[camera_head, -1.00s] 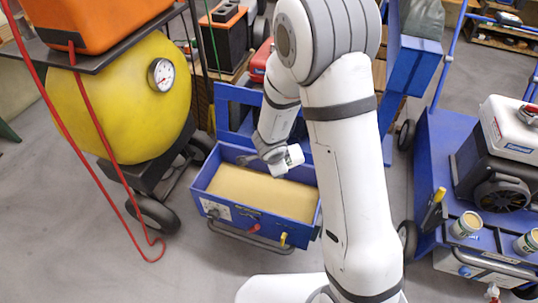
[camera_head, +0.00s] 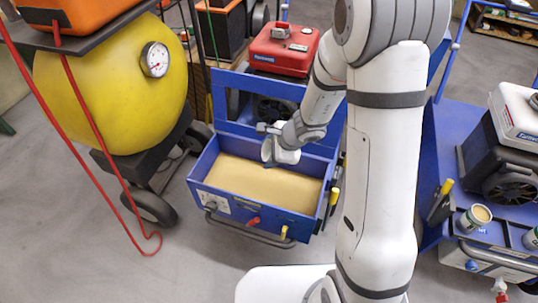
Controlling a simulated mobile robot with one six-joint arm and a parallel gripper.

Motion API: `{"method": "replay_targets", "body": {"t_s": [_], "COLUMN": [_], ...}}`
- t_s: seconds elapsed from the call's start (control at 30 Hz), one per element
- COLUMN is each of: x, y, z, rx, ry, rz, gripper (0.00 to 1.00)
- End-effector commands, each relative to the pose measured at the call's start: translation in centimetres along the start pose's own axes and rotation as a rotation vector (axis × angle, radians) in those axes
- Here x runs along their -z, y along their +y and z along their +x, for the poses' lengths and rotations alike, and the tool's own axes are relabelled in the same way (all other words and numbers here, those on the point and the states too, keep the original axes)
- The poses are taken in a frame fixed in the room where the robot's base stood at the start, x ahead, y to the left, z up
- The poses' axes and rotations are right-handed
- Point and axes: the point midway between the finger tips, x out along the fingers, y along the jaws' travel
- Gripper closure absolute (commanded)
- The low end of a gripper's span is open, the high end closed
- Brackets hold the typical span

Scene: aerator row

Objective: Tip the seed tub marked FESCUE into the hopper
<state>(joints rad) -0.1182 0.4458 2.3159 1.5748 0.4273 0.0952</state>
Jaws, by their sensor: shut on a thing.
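The hopper (camera_head: 196,172) is a blue open box on a blue frame, left of centre, with a level bed of tan material inside. My gripper (camera_head: 275,141) is over the back part of the hopper. It is shut on a small pale tub (camera_head: 286,156), which looks tilted, low over the bed. My wrist partly hides the tub; its mouth and marking cannot be made out, and no falling seed is visible. Two open tubs with tan contents, a nearer one (camera_head: 473,219) and one at the right edge (camera_head: 531,239), stand on the blue cart at right; their labels are too small to read.
A yellow tank (camera_head: 105,85) with a gauge and red hoses stands left of the hopper. A red engine unit (camera_head: 284,48) sits behind it. The blue cart (camera_head: 447,140) at right carries a white-topped engine (camera_head: 518,110). Grey floor in front of the hopper is clear.

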Motion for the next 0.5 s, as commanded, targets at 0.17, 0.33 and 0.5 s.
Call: {"method": "replay_targets", "body": {"t_s": [0.17, 0.33, 0.5], "x": [-0.5, -1.0, -1.3], "y": [-0.6, -0.9, -1.2], "z": [-1.3, -2.1, -2.8], "rx": [0.004, 0.006, 0.010], "ry": [-0.177, -0.351, -0.532], "rz": [0.074, 0.139, 0.209], "gripper": [0.66, 0.66, 0.66]}}
